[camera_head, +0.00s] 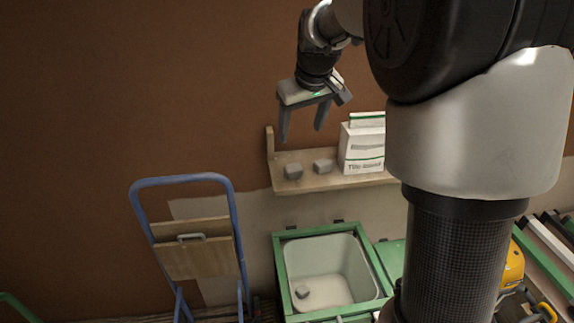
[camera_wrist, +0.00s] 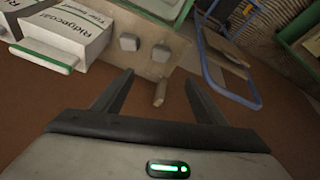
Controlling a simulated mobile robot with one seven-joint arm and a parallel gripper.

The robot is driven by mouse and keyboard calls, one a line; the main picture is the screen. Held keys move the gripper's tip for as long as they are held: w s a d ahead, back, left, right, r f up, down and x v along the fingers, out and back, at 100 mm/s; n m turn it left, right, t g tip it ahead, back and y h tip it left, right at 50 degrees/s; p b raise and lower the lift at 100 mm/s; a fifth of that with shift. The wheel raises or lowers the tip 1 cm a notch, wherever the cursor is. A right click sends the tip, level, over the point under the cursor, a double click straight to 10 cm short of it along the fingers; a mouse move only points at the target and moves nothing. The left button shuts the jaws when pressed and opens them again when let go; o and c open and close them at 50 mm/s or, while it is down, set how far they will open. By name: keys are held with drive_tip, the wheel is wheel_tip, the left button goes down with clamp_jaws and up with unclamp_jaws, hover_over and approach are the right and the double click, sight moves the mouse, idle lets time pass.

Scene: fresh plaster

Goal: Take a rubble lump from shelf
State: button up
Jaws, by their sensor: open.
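Two grey rubble lumps lie on the wooden shelf (camera_head: 330,182): a left lump (camera_head: 293,171) near the shelf's left end and a right lump (camera_head: 323,166) closer to the white bag. In the wrist view they show as two small grey blocks, one (camera_wrist: 160,53) and another (camera_wrist: 129,43), on the pale shelf board (camera_wrist: 150,72). My gripper (camera_head: 303,137) is open and empty, above the shelf with its fingers pointing down. In the wrist view its fingertips (camera_wrist: 158,78) are spread apart, with the lumps beyond them. No lump is between the fingers.
White bags (camera_head: 362,146) with green stripes stand on the shelf right of the lumps. Below is a green-framed bin (camera_head: 332,262) with one lump (camera_head: 302,291) inside. A blue-framed hand cart (camera_head: 190,180) leans left. My arm hides the shelf's right end.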

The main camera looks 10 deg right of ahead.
hover_over(295, 169)
drive_tip(key=s, duration=0.1)
wheel_tip(295, 169, down, 11)
drive_tip(key=shift+s+r, duration=0.1)
drive_tip(key=shift+s, duration=0.05)
drive_tip(key=f, duration=0.4)
drive_tip(key=shift+w+f, duration=0.35)
drive_tip(key=shift+f, duration=0.05)
drive_tip(key=shift+w+f, duration=0.2)
drive_tip(key=shift+f, duration=0.15)
